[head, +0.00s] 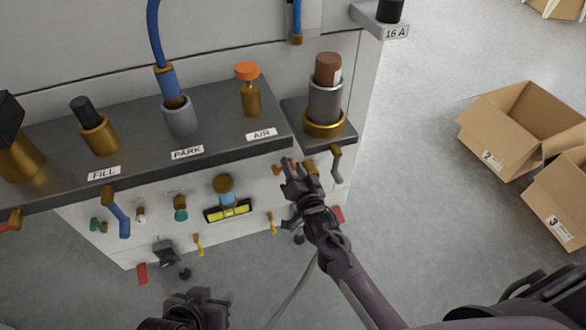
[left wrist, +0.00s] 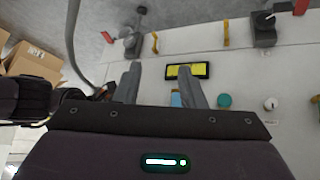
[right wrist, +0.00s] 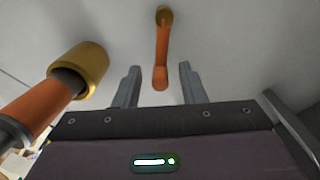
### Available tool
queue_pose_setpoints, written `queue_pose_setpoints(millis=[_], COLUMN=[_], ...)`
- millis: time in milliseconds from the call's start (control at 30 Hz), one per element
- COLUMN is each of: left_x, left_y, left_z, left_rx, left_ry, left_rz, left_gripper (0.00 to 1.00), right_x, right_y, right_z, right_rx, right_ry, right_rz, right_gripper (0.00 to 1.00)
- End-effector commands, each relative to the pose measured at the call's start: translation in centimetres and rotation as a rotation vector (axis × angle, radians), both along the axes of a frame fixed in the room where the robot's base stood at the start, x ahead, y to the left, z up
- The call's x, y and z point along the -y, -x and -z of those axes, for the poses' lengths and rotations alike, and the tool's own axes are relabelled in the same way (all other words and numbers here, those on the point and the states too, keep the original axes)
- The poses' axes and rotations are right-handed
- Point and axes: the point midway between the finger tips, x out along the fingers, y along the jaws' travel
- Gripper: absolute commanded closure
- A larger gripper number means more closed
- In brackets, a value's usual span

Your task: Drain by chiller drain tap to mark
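An orange lever tap (head: 289,164) is on the front panel under the AIR end of the shelf. In the right wrist view its orange handle (right wrist: 161,62) hangs between my open right fingers (right wrist: 158,88), with gaps on both sides. My right gripper (head: 298,182) is close in front of the panel there and partly hides this area. My left gripper (head: 200,296) is at the bottom of the head view, away from the panel. In the left wrist view its fingers (left wrist: 158,85) are apart and empty. I cannot make out a level mark.
An orange piece with a brass collar (right wrist: 80,70) is beside the handle. The panel also has a yellow level (head: 228,210), a blue lever (head: 118,220) and green knobs (head: 180,208). The shelf (head: 220,135) overhangs. Cardboard boxes (head: 520,130) stand on the floor at right.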

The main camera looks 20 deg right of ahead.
Motion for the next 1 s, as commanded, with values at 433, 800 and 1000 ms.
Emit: queue_pose_setpoints(millis=[433,800,1000], left_x=[0.2,0.2,-0.2], left_y=[-0.4,-0.4,1.3], left_z=[-0.3,-0.3,0.8], left_rx=[0.023,0.021,-0.058], left_ry=[0.01,0.009,-0.021], left_rz=[0.0,0.0,0.007], left_gripper=[0.64,0.64,0.64], right_x=[0.0,0.0,-0.1], right_y=[-0.5,-0.5,-0.5], right_z=[0.0,0.0,-0.2], right_rx=[0.0,-0.001,0.0], right_ry=[0.0,0.002,0.03], right_rz=[0.0,0.0,0.0], right_gripper=[0.76,1.0,1.0])
